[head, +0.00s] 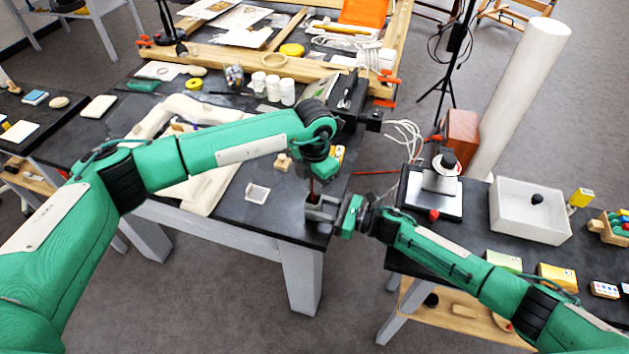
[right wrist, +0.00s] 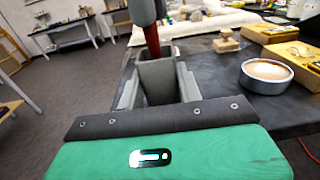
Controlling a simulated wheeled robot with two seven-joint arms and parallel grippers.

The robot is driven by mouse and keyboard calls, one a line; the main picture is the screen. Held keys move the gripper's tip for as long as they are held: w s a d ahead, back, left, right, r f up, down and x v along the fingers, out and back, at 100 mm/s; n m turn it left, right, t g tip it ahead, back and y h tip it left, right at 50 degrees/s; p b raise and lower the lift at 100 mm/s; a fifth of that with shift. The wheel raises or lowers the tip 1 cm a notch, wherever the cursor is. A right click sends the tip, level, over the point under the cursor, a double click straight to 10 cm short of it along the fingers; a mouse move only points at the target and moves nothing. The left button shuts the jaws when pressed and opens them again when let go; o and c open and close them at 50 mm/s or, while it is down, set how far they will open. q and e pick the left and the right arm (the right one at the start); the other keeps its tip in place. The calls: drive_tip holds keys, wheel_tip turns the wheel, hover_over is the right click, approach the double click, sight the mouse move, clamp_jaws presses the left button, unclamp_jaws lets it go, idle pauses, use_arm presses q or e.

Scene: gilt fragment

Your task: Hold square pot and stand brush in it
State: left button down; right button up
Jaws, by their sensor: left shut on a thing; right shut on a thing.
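The grey square pot (head: 318,212) is upright at the front right corner of the dark table. It also shows in the right wrist view (right wrist: 158,85). My right gripper (head: 335,207) is shut on the pot, with a finger on either side of it. My left gripper (head: 318,174) is above the pot, shut on the brush (head: 313,188). The brush's dark red shaft (right wrist: 152,42) hangs nearly upright, and its lower end meets the pot's mouth. The near wall hides that end, so I cannot tell how deep it sits.
A round tin (right wrist: 270,75) stands close by in the right wrist view. A gap separates this table from the right-hand table with a white bin (head: 530,228).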

use_arm(q)
drive_tip(key=shift+f, duration=0.45)
idle(0.4)
drive_tip(key=c, duration=1.8)
unclamp_jaws()
drive_tip(key=shift+o, duration=0.3)
drive_tip(key=o, duration=0.5)
drive_tip(key=shift+c, duration=0.2)
drive_tip(key=shift+r, duration=3.05)
